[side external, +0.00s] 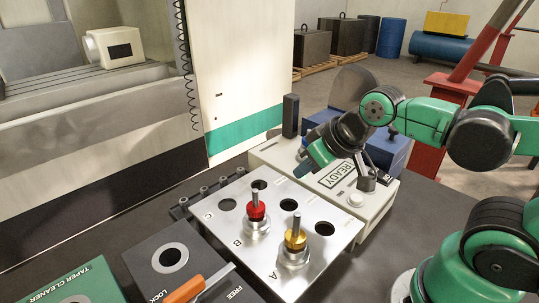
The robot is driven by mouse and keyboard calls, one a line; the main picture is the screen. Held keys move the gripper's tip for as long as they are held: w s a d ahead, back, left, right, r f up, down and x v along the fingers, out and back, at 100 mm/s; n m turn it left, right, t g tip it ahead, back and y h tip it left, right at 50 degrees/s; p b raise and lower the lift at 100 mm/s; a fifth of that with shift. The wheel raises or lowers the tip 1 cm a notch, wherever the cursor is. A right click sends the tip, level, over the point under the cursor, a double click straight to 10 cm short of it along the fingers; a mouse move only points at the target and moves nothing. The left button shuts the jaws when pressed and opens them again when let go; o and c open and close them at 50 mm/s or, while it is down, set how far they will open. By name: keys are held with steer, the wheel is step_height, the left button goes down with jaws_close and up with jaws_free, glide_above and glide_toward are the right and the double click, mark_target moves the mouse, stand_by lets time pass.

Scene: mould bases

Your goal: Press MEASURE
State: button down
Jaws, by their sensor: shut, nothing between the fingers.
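A pale instrument box (378,211) stands behind the metal tool plate, with a label or screen reading READY (345,174) on top. A round white button (356,199) sits near its front right corner. I cannot read the word MEASURE anywhere. My gripper (304,170) is shut and empty, pointing down and left over the left part of the box. It is left of the white button and apart from it. The gripper and wrist hide part of the box top. I cannot tell whether the fingertips touch the box.
The metal plate (215,224) holds a red-collared tool (256,211) and a gold-collared tool (295,238) beside open holes. A dark post (290,115) stands behind the box. A blue case (391,152) is behind the wrist.

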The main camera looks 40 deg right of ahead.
steer(key=shift+d, duration=0.1)
stand_by(0.8)
steer(key=shift+s+d+m, duration=0.1)
steer(key=shift+d+m, duration=0.2)
steer(key=shift+d, duration=0.1)
steer(key=s+d+r+m, duration=0.2)
steer(key=s+d+m, duration=0.1)
steer(key=d, duration=0.3)
steer(key=s+d+r+m+y, duration=0.1)
steer(key=s+d+r+m, duration=0.1)
steer(key=d, duration=0.4)
steer(key=shift+s+r+m, duration=0.35)
steer(key=shift+s+m, duration=0.4)
steer(key=shift+m, duration=0.35)
steer(key=shift+d, duration=0.1)
steer(key=shift+f, duration=4.4)
steer(key=shift+f, duration=0.15)
steer(key=shift+f, duration=0.25)
